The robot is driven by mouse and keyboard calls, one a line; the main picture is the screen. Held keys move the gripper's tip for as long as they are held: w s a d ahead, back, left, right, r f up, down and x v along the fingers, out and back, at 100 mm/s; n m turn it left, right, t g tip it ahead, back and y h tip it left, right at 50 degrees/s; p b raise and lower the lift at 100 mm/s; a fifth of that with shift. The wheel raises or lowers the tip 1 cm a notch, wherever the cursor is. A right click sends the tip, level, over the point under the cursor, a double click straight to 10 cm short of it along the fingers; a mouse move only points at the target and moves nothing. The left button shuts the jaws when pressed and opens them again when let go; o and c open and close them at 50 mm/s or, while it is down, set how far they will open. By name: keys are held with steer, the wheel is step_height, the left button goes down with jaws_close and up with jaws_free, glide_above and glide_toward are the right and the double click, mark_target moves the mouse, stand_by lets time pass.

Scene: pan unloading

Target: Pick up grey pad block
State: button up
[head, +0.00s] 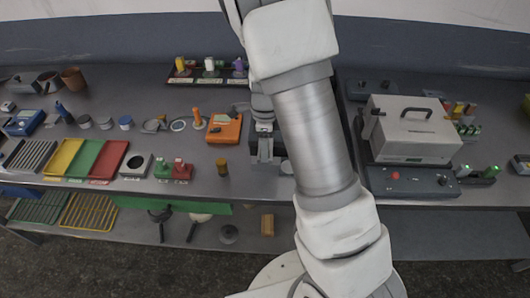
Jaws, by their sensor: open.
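My gripper (264,158) hangs over the bench just left of my arm, pointing down near the front half of the worktop. It is open. I cannot make out a grey pad block for certain. A small dark grey item (286,167) shows beside the gripper on its right, partly hidden by my arm. A grey square block with a round dark opening (136,165) lies well to the left, apart from the gripper. I cannot tell whether either is the pad block, or whether anything lies between the fingers.
Yellow (63,158), green (86,158) and red (108,160) trays lie at left. A large grey case (413,130) stands right of my arm. A bottle rack (208,76) is behind.

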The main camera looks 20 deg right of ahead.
steer(key=shift+f, duration=0.15)
steer(key=shift+c, duration=0.2)
jaws_close()
